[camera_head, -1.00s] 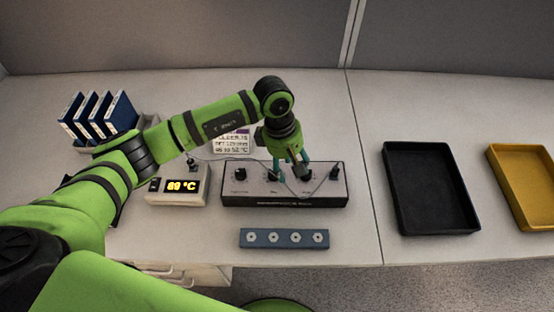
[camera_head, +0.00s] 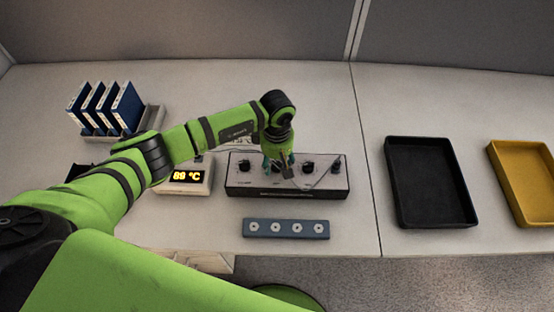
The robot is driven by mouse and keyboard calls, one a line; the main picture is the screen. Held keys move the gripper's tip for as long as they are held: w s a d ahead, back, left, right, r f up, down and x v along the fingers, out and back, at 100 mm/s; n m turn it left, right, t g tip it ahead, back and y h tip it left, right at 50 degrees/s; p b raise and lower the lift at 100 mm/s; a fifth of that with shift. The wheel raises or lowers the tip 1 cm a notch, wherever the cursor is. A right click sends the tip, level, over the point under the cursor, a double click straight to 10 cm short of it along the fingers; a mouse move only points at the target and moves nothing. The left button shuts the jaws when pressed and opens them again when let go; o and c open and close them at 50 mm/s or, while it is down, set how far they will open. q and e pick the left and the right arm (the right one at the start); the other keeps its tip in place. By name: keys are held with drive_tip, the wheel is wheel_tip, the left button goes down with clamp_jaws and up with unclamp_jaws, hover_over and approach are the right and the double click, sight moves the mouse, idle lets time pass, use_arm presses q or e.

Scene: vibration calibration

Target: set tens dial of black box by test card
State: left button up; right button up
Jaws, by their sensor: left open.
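The black box (camera_head: 300,192) has a pale top face with a row of black dials; one dial (camera_head: 308,167) and the rightmost dial (camera_head: 337,167) show clearly. The leftmost dial (camera_head: 244,166) is also in view. My left gripper (camera_head: 278,167) is open and points down over the dial second from left, which it mostly hides. I cannot tell whether its teal fingers touch that dial. The test card (camera_head: 232,145) lies behind the box, and my left arm covers most of it, so its text is not readable. My right gripper is not in view.
A small unit with a lit °C display (camera_head: 186,176) stands left of the box. A blue strip with several round sockets (camera_head: 286,229) lies in front. Blue binders (camera_head: 126,104) stand back left. A black tray (camera_head: 398,190) and a yellow tray (camera_head: 505,185) are at right.

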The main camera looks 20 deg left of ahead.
use_arm(q)
clamp_jaws()
drive_tip(key=shift+f+n+b, duration=0.1)
drive_tip(key=shift+n+b, duration=0.6)
drive_tip(key=shift+n, duration=0.3)
drive_tip(key=n+b, duration=0.2)
drive_tip(key=n, duration=0.1)
drive_tip(key=n+b, duration=0.1)
drive_tip(key=n, duration=0.3)
drive_tip(key=shift+n+b, duration=0.75)
drive_tip(key=shift+n, duration=0.75)
